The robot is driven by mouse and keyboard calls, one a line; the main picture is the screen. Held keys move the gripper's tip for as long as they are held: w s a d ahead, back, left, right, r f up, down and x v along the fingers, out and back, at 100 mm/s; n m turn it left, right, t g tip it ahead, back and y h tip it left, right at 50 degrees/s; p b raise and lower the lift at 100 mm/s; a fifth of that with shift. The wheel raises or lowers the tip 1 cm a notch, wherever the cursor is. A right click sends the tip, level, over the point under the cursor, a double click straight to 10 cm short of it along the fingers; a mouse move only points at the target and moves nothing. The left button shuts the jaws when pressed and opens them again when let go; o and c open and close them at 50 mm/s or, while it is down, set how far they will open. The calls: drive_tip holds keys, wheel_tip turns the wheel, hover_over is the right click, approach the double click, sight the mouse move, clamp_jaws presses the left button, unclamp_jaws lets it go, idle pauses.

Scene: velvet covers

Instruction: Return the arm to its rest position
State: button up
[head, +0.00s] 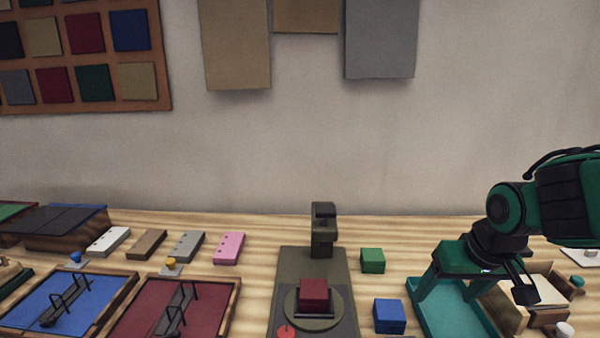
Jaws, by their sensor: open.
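My arm comes in from the right edge in dark green and black. My gripper (452,296) points down over a teal tray (462,322) at the right of the table. Its green fingers are spread apart and I see nothing between them. A dark red block (313,291) sits on the round plate of a dark press-like stand (342,270) at the middle front, left of my gripper. The arm's base is out of view.
A green block (372,260) and a blue block (389,316) lie between the stand and my gripper. A wooden box (512,318) is close on the right. Blue (62,300) and red (165,312) trays stand at left. The wall behind has hanging panels; the air before it is clear.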

drive_tip(key=s+d+m+g, duration=0.2)
drive_tip(key=s+d+m, duration=0.1)
drive_tip(key=s+d, duration=0.3)
drive_tip(key=s+d+f+m+g, duration=0.1)
drive_tip(key=s+d+m+g, duration=0.1)
drive_tip(key=s+d, duration=0.4)
drive_tip(key=s, duration=0.5)
drive_tip(key=shift+s+m, duration=0.25)
drive_tip(key=shift+m, duration=0.15)
drive_tip(key=shift+f, duration=0.1)
drive_tip(key=shift+w+f, duration=0.25)
drive_tip(key=shift+w, duration=0.4)
